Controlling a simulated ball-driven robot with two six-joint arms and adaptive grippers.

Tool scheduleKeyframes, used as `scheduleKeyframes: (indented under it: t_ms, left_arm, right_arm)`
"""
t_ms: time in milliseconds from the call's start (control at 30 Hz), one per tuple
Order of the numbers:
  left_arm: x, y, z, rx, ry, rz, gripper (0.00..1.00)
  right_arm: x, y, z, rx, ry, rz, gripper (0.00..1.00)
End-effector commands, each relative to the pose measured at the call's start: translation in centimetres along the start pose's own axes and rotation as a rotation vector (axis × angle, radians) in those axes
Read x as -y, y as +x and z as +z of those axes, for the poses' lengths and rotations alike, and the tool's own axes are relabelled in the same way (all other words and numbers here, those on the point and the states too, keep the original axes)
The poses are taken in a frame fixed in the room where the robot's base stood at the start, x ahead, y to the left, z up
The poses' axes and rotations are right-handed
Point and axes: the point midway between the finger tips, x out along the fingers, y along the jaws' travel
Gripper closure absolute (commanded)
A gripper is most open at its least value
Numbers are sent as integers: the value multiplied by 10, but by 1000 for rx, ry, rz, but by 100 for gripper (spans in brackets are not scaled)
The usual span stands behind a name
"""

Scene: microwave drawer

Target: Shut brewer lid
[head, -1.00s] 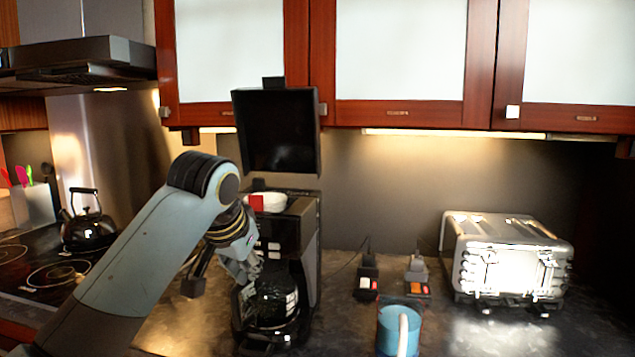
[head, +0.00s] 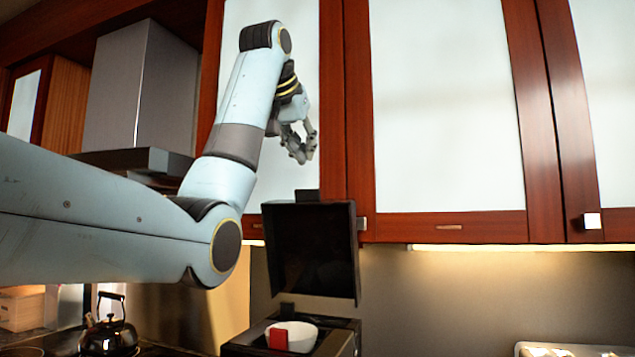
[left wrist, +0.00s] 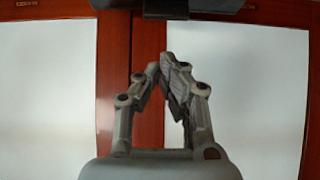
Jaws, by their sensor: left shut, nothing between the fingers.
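The brewer lid (head: 312,250) is black and stands raised, nearly upright, at the back of the coffee brewer (head: 343,339) in the head view. A white filter basket (head: 299,330) with a red piece at its front shows in the brewer's open top. The lower brewer is out of view. My left gripper (head: 304,157) is shut and empty, above the lid and in front of the upper cabinet. In the left wrist view the fingertips (left wrist: 158,70) meet, and a dark edge (left wrist: 200,12), probably the lid's, shows at the top. My right gripper is not in view.
Upper cabinets (head: 445,110) with white panels and red wood frames span the back, close behind the lid. A range hood (head: 140,100) and a black kettle (head: 109,328) are at the left. A toaster (head: 565,349) shows at the lower right.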

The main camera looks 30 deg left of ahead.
Motion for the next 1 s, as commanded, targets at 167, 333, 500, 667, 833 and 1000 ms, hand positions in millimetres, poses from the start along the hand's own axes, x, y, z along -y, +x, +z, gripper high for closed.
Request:
scheduleKeyframes:
  t_ms: [167, 333, 500, 667, 833, 1000]
  left_arm:
    - [4, -7, -13, -8, -13, 3, 100]
    - [4, 18, -14, -4, -13, 3, 100]
    - [4, 54, -15, -4, -12, 3, 100]
    - [4, 88, -15, -6, -12, 3, 100]
    - [4, 72, 5, -11, -11, 2, 100]
    - [4, 64, 15, -11, -11, 3, 100]
  right_arm:
    - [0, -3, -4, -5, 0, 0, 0]
    - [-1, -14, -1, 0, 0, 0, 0]
    - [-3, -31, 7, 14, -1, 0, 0]
    - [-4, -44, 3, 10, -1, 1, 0]
    - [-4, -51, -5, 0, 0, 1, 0]
    - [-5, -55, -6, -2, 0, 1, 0]
